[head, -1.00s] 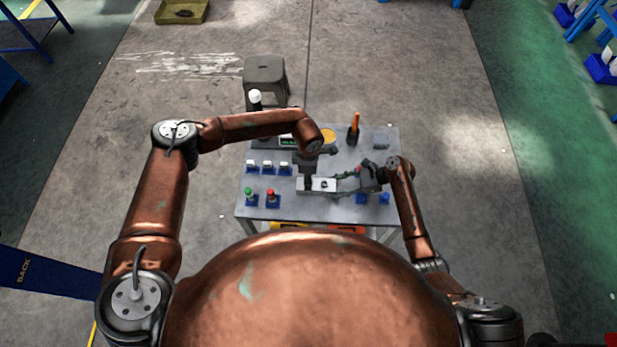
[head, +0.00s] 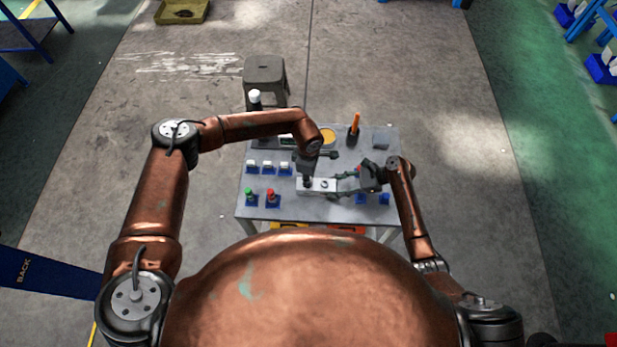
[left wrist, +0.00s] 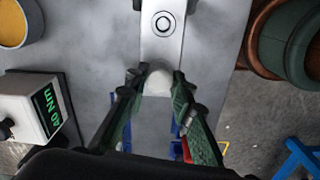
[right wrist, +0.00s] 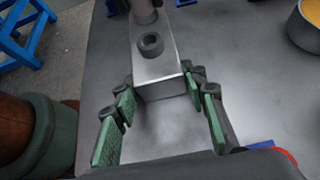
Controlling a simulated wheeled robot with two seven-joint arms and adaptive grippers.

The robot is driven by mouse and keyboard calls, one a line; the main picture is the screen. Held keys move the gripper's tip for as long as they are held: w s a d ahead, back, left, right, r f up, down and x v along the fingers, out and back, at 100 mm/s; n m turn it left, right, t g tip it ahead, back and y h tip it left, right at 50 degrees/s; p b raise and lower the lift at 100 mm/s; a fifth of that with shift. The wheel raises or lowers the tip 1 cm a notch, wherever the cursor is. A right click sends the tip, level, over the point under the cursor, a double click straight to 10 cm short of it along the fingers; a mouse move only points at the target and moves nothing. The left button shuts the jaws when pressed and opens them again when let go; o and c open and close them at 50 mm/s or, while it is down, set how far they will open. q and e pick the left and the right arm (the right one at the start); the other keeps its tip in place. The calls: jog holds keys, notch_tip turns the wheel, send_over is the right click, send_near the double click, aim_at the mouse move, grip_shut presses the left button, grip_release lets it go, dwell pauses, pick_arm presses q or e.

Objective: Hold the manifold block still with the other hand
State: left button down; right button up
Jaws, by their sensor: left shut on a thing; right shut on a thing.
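The silver manifold block (head: 318,187) lies on the grey table, with a round port on top. My right gripper (head: 343,184) is shut on its right end; the right wrist view shows the fingers (right wrist: 162,88) on either side of the block (right wrist: 158,65). My left gripper (head: 308,177) points down over the block's left end. In the left wrist view its fingers (left wrist: 157,85) close on a pale round fitting (left wrist: 158,82) at the block's end. The right wrist view shows this cylindrical fitting (right wrist: 145,10) upright beyond the open port (right wrist: 151,44). Its lower end is hard to see.
Several white-topped parts (head: 268,167) in blue holders stand at left, with green (head: 249,196) and red (head: 271,196) ones in front. A display reading 40 Nm (left wrist: 45,112), a yellow round dish (head: 328,135) and an orange-handled tool (head: 354,124) stand behind.

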pick_arm(q)
jog(key=m, duration=0.3)
jog(key=shift+w, duration=0.1)
jog(key=m, duration=0.2)
jog(key=shift+m, duration=0.3)
jog(key=c, duration=1.6)
grip_release()
jog(key=shift+r, duration=2.5)
jog(key=shift+r, duration=0.1)
